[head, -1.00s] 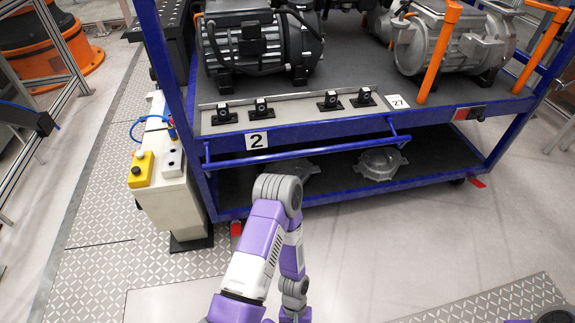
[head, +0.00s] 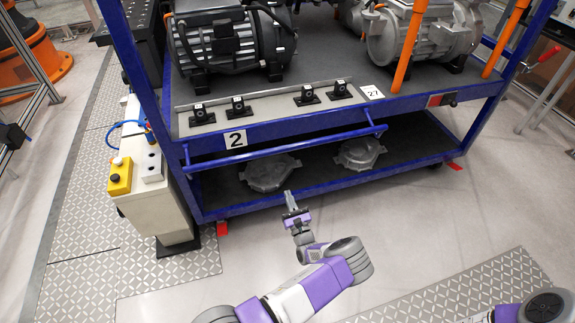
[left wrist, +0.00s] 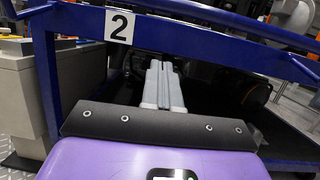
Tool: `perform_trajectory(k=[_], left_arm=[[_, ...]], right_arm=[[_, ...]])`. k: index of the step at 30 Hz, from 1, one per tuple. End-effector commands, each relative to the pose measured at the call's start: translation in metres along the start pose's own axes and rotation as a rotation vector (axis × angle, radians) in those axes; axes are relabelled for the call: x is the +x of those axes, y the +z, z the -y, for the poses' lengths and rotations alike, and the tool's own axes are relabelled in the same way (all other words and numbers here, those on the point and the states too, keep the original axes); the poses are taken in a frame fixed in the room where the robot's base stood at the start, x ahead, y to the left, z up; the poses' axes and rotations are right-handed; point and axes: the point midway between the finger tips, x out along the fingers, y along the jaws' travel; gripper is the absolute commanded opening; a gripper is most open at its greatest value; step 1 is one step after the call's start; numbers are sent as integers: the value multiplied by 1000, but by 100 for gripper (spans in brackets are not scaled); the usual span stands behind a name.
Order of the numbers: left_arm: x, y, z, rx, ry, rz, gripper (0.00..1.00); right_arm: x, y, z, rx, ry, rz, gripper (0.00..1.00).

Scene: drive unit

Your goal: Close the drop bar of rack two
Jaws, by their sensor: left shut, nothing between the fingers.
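Rack two is a blue frame (head: 300,124) with a white "2" label (head: 235,139) on its upper deck edge. The drop bar (head: 280,148), a thin blue bar on short end arms, hangs below that edge, in front of the gap above the lower shelf. My left gripper (head: 289,198) is shut and empty, below and in front of the bar, apart from it. In the left wrist view its fingers (left wrist: 162,85) are together, pointing at the rack below the "2" label (left wrist: 119,25). My right gripper is not in view.
A dark motor (head: 230,42) and a grey motor (head: 420,35) stand on the upper deck. Two grey castings (head: 268,172) lie on the lower shelf. A pale cabinet with a yellow button box (head: 120,176) stands left of the rack. The floor in front is clear.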

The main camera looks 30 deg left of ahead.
Motion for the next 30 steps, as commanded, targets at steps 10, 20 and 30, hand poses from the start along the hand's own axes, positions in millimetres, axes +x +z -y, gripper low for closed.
perform_trajectory(k=[10, 20, 30], left_arm=[[43, 5, 14, 4, -44, 27, 0], [108, 14, 17, 3, -43, 26, 0], [127, 36, 18, 6, -45, 23, 0]], right_arm=[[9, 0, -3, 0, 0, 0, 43], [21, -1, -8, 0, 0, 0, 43], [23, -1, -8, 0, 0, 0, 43]])
